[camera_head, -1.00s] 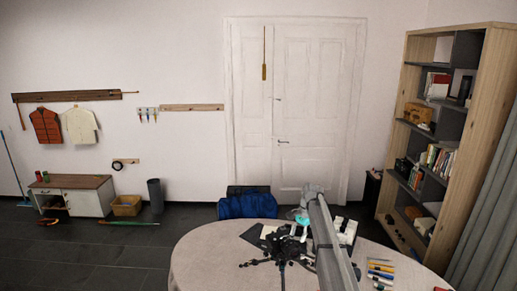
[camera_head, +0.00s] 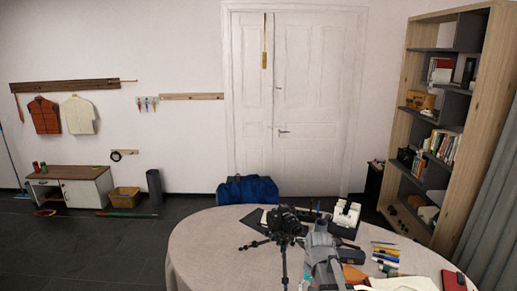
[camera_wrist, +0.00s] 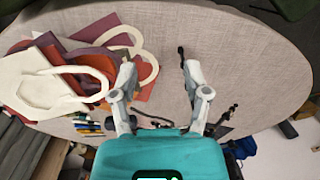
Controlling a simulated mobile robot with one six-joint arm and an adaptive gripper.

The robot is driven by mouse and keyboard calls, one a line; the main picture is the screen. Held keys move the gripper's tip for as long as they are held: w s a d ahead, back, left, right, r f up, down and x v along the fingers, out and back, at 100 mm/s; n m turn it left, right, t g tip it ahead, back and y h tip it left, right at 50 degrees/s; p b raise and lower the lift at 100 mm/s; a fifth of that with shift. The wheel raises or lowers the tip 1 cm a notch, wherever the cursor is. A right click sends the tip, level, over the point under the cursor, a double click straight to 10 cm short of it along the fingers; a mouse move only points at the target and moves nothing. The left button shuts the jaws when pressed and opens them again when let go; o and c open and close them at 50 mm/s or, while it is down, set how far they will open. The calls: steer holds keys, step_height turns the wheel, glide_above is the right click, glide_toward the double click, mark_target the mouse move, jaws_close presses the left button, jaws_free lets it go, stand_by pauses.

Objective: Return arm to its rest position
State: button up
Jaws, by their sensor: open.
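My gripper (camera_wrist: 157,68) is open and empty in the wrist view, its two grey fingers spread apart over bare tablecloth. Its teal body fills the bottom of that view. In the head view my grey arm stands at the front of the round table (camera_head: 205,250), and the gripper itself cannot be made out. A black tripod (camera_head: 283,225) with a camera-like top stands upright on the table just left of my arm. Thin black parts also show near and beyond the fingers in the wrist view.
Right of my arm lie colored pens (camera_head: 385,255), a red item (camera_head: 453,281) and a white piece (camera_head: 402,285). A black box with white items (camera_head: 345,216) stands behind. Flat colored pieces (camera_wrist: 75,65) lie left in the wrist view. The table's left side is clear.

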steer(key=s+f+n+b, duration=0.2)
steer(key=s+f+b, duration=0.1)
steer(key=s, duration=0.5)
steer(key=shift+s+d+f+n+t+h, duration=0.3)
steer(key=shift+f+h, duration=0.1)
steer(key=shift+f, duration=0.25)
steer(key=shift+c, duration=0.3)
steer(key=shift+c, duration=1.1)
